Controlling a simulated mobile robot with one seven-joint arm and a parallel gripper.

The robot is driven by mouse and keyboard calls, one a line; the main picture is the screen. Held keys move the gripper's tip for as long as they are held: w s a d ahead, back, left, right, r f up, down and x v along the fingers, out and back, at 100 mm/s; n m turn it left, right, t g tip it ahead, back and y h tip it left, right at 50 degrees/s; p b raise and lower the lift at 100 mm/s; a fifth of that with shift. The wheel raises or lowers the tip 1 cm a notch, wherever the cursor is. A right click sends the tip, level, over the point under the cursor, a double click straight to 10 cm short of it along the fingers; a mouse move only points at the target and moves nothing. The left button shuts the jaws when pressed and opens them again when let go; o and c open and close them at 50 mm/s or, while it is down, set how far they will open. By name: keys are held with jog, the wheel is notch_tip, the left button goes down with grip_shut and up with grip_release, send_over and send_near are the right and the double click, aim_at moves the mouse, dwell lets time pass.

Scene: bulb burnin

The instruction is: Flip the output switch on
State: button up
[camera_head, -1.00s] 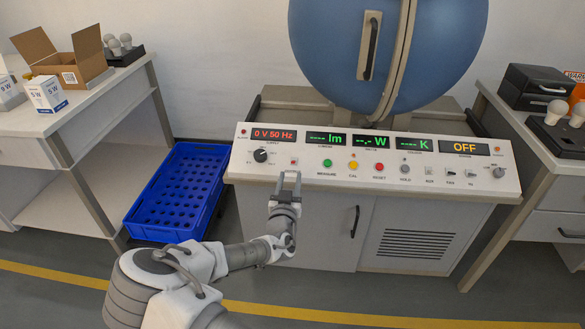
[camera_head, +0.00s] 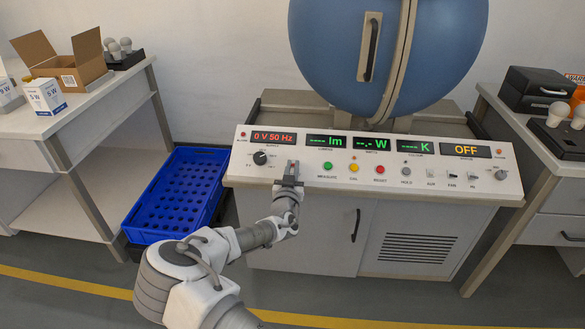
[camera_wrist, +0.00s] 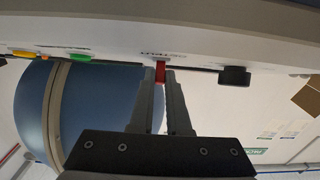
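The output switch is a small red piece on the sloped console panel (camera_head: 225,165). In the wrist view the red switch (camera_wrist: 160,72) sits between my two fingertips, under an upside-down label that seems to read OUTPUT. My gripper (camera_head: 292,170) is at the panel, right of the black supply knob (camera_head: 260,157). Its fingers are close together with the switch between them and appear to touch its sides. In the head view the fingers mostly cover the switch, so its position is hard to tell. The supply display (camera_head: 273,138) reads 0 V 50 Hz.
A green button (camera_head: 327,166), a yellow button (camera_head: 354,168) and a red button (camera_head: 380,170) lie right of my gripper. The blue sphere (camera_head: 335,60) stands behind the console.

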aim_at(294, 159)
jog(key=shift+r, duration=0.1)
grip_shut()
jog(key=p, duration=0.2)
jog(key=r+g+p, duration=0.1)
jog(key=shift+w+d+r+g+p, duration=0.1)
jog(key=shift+w+r+g+p, duration=0.1)
jog(key=shift+g+p, duration=0.15)
jog(key=g+p, duration=0.2)
jog(key=p, duration=0.1)
jog(key=shift+w+r+g+p, duration=0.25)
jog(key=shift+w+r+p, duration=0.05)
jog(key=shift+r, duration=0.1)
jog(key=g+p, duration=0.1)
jog(key=w+g+p, duration=0.1)
jog(key=g, duration=0.1)
jog(key=shift+r+g, duration=0.15)
jog(key=shift+g, duration=0.15)
jog(key=shift+w+g+p, duration=0.35)
jog(key=shift+g+p, duration=0.1)
jog(key=shift+g, duration=0.55)
jog(key=shift+w+g+p, duration=0.35)
jog(key=shift+g+p, duration=0.05)
jog(key=shift+g, duration=0.6)
jog(key=o, duration=0.7)
grip_release()
jog(key=shift+c, duration=0.2)
